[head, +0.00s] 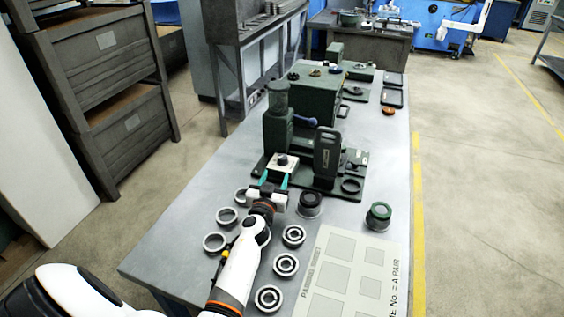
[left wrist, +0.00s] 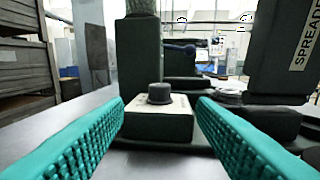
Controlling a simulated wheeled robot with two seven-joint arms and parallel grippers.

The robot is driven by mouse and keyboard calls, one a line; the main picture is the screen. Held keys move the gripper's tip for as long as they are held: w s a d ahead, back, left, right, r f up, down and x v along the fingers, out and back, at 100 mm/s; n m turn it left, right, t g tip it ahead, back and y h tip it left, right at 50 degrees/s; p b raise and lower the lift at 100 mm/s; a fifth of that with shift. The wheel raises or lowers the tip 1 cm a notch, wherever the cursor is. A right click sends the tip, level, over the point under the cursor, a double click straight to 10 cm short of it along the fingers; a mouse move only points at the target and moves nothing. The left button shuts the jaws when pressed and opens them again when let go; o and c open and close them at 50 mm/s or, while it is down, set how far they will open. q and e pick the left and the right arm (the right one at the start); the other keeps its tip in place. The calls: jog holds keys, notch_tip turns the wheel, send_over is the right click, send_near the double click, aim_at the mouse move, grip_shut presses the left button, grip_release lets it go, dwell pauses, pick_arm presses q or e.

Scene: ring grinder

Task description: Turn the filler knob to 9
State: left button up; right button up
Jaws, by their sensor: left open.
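The filler knob (left wrist: 160,93) is a small dark round knob on top of a pale-topped box (left wrist: 160,125) with dark green sides. In the head view the knob (head: 283,160) sits at the front of the green machine. My left gripper (left wrist: 160,122) is open, with its teal fingers pointing at the box, one to each side in the picture. The fingers are apart from the knob, which stands ahead and between them. In the head view the left gripper (head: 269,190) is just in front of the box. The dial markings are too small to read. My right gripper is not in view.
The green machine (head: 277,128) rises behind the knob. A dark upright block marked SPREADER (head: 326,155) stands to its right. Several metal rings (head: 285,264) lie on the table near my arm. A pairing sheet (head: 350,275) covers the front right. The grey table's left side is clear.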

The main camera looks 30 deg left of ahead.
aim_at(281, 161)
pick_arm(q)
jog(key=x, duration=0.2)
jog(key=b+x, duration=0.1)
jog(key=x, duration=0.1)
jog(key=b+x, duration=0.1)
jog(key=x, duration=0.2)
jog(key=shift+f, duration=0.3)
jog(key=shift+x, duration=0.75)
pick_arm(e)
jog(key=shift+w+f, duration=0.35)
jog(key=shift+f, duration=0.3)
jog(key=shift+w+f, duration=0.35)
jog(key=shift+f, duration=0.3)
pick_arm(q)
jog(key=shift+r, duration=0.2)
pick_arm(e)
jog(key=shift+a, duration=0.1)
pick_arm(q)
jog(key=c, duration=1)
jog(key=shift+o, duration=0.2)
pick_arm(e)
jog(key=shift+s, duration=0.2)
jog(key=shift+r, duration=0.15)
